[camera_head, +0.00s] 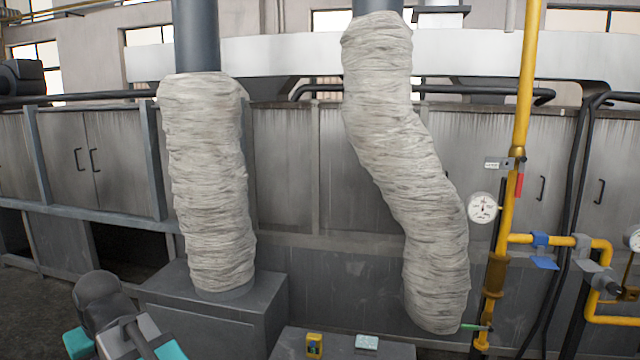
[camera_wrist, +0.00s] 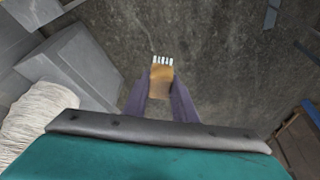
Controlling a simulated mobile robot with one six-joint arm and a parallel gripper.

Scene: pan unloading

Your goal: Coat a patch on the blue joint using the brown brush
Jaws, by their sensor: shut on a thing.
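In the wrist view, my gripper (camera_wrist: 160,96) is shut on the brown brush (camera_wrist: 159,80). The brush has a flat brown body and a row of white bristles at its far end, pointing away from me over the dark floor. In the head view, a blue joint (camera_head: 541,240) sits on the short horizontal yellow pipe at the right, with a flat blue piece (camera_head: 545,263) just below it. The joint does not show in the wrist view. The brush and my fingers do not show in the head view; part of my arm is at the lower left, well apart from the joint.
A yellow upright pipe (camera_head: 526,85) carries a round gauge (camera_head: 482,208) and a green-handled fitting low down. Two wrapped ducts (camera_head: 208,180) (camera_head: 405,165) stand before grey cabinets. A yellow device (camera_head: 314,344) and a pale teal block (camera_head: 367,342) lie on a low grey box.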

